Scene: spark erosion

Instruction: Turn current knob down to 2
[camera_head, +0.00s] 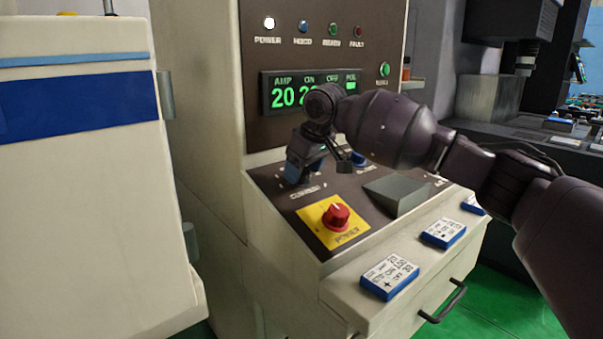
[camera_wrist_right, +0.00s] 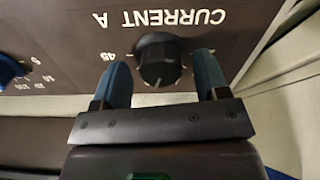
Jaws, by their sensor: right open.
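The black current knob (camera_wrist_right: 158,55) shows in the right wrist view on the dark panel, below the upside-down label "CURRENT A" (camera_wrist_right: 172,18). A light pointer mark is at its lower edge. My right gripper (camera_wrist_right: 160,72) is open, with one blue finger on each side of the knob; small gaps seem to show between fingers and knob. In the head view my right gripper (camera_head: 304,163) is over the left part of the sloping panel and hides the knob. The display (camera_head: 290,93) reads 20 under AMP; other digits are partly covered by my arm. My left gripper is not in view.
A red power knob (camera_head: 336,215) on a yellow plate sits near the panel's front. A grey wedge-shaped block (camera_head: 396,195) is to its right. A blue knob (camera_wrist_right: 9,68) is left of the current knob in the wrist view. Blue-and-white boxes (camera_head: 390,277) lie on the front ledge.

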